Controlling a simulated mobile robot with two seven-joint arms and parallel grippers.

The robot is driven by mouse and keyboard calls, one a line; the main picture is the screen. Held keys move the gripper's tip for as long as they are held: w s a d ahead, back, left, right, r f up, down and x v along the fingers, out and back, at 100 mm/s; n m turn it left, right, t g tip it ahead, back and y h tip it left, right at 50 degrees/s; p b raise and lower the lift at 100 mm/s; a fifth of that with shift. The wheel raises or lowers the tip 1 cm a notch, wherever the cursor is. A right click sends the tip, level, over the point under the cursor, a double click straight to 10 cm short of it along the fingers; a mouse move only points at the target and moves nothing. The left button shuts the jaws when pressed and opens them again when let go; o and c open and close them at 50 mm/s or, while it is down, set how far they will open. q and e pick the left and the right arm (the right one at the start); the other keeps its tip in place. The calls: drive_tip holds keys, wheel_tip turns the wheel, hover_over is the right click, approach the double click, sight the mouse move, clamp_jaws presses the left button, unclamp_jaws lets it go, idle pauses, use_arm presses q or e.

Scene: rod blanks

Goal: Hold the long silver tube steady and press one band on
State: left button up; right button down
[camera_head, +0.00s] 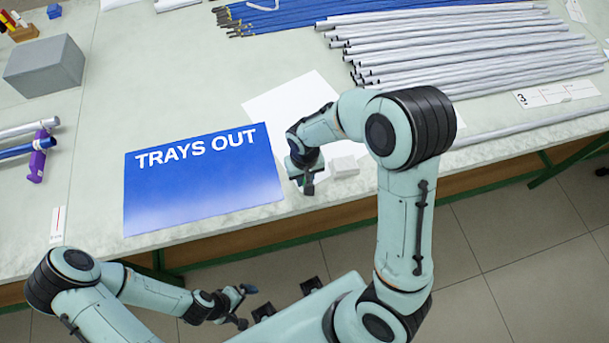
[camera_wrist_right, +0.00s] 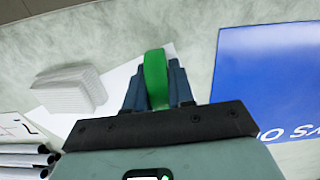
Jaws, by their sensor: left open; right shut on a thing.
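Several long silver tubes (camera_head: 470,50) lie in a stack at the back right of the table. One silver tube (camera_head: 540,127) lies apart, along the front of the stack, partly hidden behind my right arm. My right gripper (camera_head: 307,186) is above the table's front part, beside the blue sign. In the right wrist view it is shut (camera_wrist_right: 157,88) on a green band (camera_wrist_right: 156,78), which stands upright between the dark fingers. My left gripper (camera_head: 246,306) is open and empty, low in front of the table and away from the tubes.
A blue "TRAYS OUT" sheet (camera_head: 200,185) covers the front middle. A white block (camera_head: 344,166) and white paper (camera_head: 290,105) lie beside my right gripper. A purple piece (camera_head: 38,160) touches tube ends at far left. A grey box (camera_head: 45,68) and blue rods (camera_head: 330,20) are behind.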

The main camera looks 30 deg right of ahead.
drive_tip(key=c, duration=1)
unclamp_jaws()
drive_tip(key=shift+s, duration=0.1)
use_arm(q)
drive_tip(key=shift+s, duration=0.1)
use_arm(e)
drive_tip(key=shift+r+p, duration=0.2)
drive_tip(key=shift+p, duration=0.1)
use_arm(q)
drive_tip(key=shift+w+r+p, duration=0.3)
drive_tip(key=shift+w+r, duration=0.25)
drive_tip(key=shift+r, duration=0.15)
use_arm(e)
drive_tip(key=r, duration=1.3)
drive_tip(key=shift+a, duration=0.25)
